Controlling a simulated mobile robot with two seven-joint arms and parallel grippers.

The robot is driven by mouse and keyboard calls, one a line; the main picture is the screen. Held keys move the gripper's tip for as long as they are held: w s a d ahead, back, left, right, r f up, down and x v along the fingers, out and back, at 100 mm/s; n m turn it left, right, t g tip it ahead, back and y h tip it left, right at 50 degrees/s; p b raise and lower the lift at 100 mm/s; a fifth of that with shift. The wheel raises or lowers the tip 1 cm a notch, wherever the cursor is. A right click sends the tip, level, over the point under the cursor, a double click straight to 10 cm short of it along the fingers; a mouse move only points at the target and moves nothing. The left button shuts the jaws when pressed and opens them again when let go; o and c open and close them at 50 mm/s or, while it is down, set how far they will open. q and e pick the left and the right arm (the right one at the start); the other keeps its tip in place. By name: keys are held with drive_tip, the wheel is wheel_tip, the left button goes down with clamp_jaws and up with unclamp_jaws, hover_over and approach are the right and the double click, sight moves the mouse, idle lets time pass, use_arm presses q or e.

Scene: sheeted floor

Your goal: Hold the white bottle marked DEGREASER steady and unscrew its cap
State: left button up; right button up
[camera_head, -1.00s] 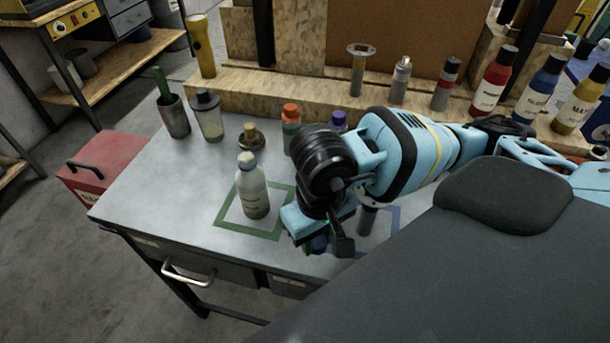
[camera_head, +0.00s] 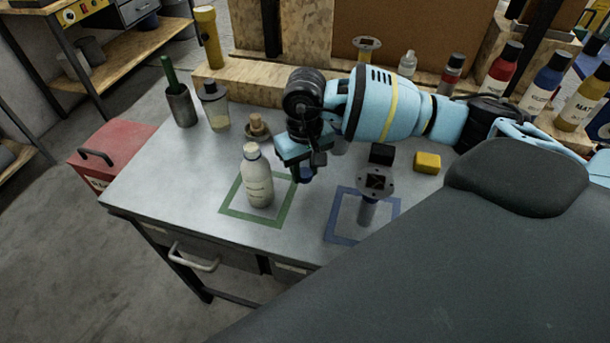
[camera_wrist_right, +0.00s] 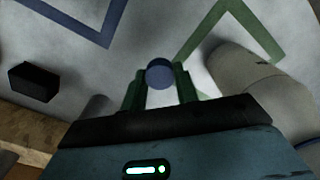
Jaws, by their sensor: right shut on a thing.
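My right gripper (camera_head: 305,170) is just right of the bottle, pointing down, shut on a small dark blue round thing. The blue thing (camera_head: 306,175) shows below the jaws, and between the green fingers in the right wrist view (camera_wrist_right: 160,74). The pale bottle side (camera_wrist_right: 245,82) is beside it there, apart from the fingers. My left gripper is not in view.
A grey flanged post (camera_head: 367,212) stands in the blue square outline (camera_head: 335,230). A stoppered brown flask (camera_head: 257,128), clear shaker (camera_head: 215,112) and metal cup (camera_head: 181,108) stand behind the bottle. The bench's front left is clear.

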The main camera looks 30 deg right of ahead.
sight(304, 170)
drive_tip(key=shift+w+d, duration=0.15)
drive_tip(key=shift+w, duration=0.2)
drive_tip(key=shift+f+p, duration=0.3)
drive_tip(key=shift+f, duration=1.5)
drive_tip(key=shift+f, duration=0.1)
drive_tip(key=shift+f, duration=0.15)
drive_tip(key=o, duration=1.1)
